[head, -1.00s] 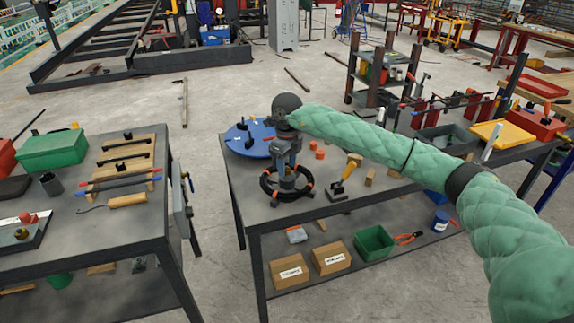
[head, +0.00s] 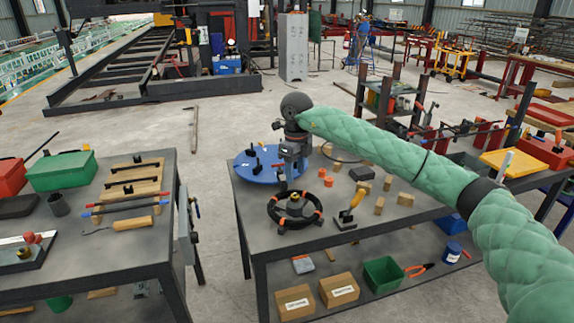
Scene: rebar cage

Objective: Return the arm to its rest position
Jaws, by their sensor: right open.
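My right arm, in a green quilted sleeve, comes in from the right in the head view. Its gripper (head: 291,172) points down above the right-hand table (head: 340,236), in front of the blue round plate (head: 248,172). The gripper is open, and I see nothing held in it. A black ring with orange marks (head: 278,218) lies on the table below and nearer than the gripper, apart from it. My left gripper is not in view.
Orange pieces (head: 328,181), wooden blocks (head: 379,206) and a yellow-handled tool (head: 352,207) stand on the table near the gripper. A left table (head: 130,245) holds a green box (head: 62,171) and tools. Bare floor (head: 215,135) lies between and beyond the tables.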

